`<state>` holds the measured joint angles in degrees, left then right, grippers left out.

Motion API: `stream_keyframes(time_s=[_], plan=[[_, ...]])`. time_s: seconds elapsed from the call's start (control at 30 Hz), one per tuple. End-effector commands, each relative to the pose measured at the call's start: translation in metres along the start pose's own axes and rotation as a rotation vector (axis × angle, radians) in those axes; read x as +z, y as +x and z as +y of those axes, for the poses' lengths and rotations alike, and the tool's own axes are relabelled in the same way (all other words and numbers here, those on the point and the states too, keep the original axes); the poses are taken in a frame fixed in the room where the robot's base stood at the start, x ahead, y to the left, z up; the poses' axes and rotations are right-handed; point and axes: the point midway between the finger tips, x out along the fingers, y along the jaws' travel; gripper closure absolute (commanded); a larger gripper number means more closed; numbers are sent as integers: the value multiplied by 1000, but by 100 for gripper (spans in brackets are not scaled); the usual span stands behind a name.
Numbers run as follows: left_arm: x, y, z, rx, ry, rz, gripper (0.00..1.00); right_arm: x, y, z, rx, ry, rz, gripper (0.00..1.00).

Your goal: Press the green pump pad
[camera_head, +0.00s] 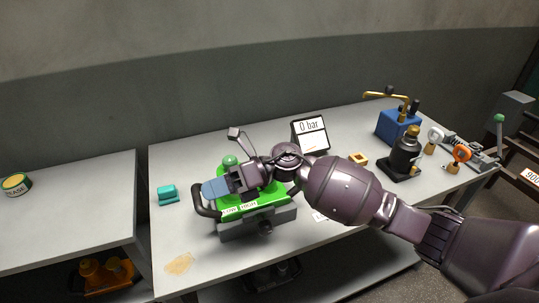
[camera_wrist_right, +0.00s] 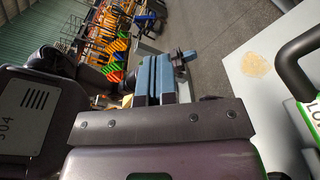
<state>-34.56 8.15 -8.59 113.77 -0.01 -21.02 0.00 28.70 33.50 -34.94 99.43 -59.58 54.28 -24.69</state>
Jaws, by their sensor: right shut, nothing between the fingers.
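The green pump pad (camera_head: 262,207) lies on top of a grey pump unit (camera_head: 262,228) on the table, with a label that seems to read LOW and HIGH. A black handle (camera_head: 203,203) curves at its left end. My right gripper (camera_head: 214,189) is over the pad's left part, its blue fingers shut and empty. I cannot tell if it touches the pad. My gripper and arm hide part of the pad. In the right wrist view the shut fingers (camera_wrist_right: 162,78) show, with a piece of the green pad (camera_wrist_right: 312,108) at the right edge. My left gripper is not in view.
A green knob (camera_head: 230,160) is just behind my gripper. A display reading 0 bar (camera_head: 311,131) stands behind. A teal block (camera_head: 168,194) lies left. A blue box (camera_head: 398,128) and black device (camera_head: 404,157) stand right. The table's front left is clear except for a tan stain (camera_head: 179,263).

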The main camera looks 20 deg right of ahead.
Motion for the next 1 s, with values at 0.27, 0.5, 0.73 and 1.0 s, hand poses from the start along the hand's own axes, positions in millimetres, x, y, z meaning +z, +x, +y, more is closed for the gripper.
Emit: stream_keyframes(time_s=[0.27,0.5,0.73,1.0], plan=[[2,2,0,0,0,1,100,15,-21,-13,-150,-307,438,100],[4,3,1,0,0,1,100,44,-67,-23,-314,-498,807,100],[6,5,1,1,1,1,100,88,-125,-20,-499,-598,1130,100],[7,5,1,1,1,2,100,126,-171,-5,-641,-620,1340,100]])
